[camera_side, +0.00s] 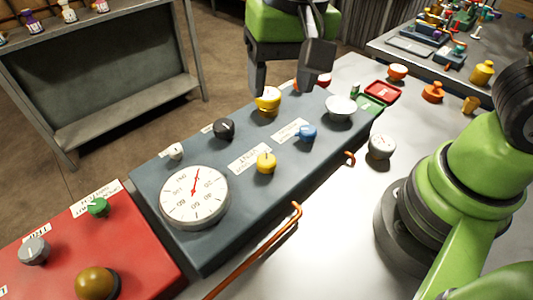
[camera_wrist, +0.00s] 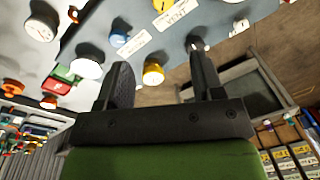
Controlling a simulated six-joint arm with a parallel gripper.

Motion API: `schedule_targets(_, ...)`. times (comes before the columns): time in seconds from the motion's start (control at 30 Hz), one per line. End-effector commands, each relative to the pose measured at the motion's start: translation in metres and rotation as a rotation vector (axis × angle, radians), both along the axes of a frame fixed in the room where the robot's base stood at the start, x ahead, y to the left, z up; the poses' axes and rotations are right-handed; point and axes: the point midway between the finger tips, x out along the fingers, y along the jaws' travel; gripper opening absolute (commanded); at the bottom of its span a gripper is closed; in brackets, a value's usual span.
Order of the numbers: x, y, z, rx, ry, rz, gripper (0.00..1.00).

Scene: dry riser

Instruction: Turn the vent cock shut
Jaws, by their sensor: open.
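In the wrist view this yellow knob (camera_wrist: 153,73) shows between the two fingers of my gripper (camera_wrist: 160,80). My gripper is open, with nothing held; I cannot tell whether a finger touches the knob. A blue knob (camera_side: 306,133), a smaller yellow knob (camera_side: 265,163), a black knob (camera_side: 224,129) and a small white knob (camera_side: 176,151) sit nearby.
A round gauge (camera_side: 195,202) stands on the panel's near end. A white bowl-like part (camera_side: 341,107) and a red tray (camera_side: 383,91) are to the right. A copper pipe (camera_side: 265,245) runs along the panel's front. A red panel (camera_side: 135,240) adjoins at left.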

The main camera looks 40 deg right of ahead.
Motion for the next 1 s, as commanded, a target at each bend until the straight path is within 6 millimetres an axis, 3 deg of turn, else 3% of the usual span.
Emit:
schedule_targets(0.1,0.005,0.014,-0.028,-0.04,0.06,-0.003,0.61)
schedule_targets(0.23,0.006,0.021,-0.043,-0.061,0.086,-0.009,0.61)
schedule_targets(0.47,0.006,0.022,-0.069,-0.067,0.095,-0.011,0.61)
schedule_targets(0.8,0.006,0.022,-0.129,-0.066,0.093,-0.013,0.61)
schedule_targets(1.0,0.006,0.022,-0.143,-0.065,0.089,-0.012,0.61)
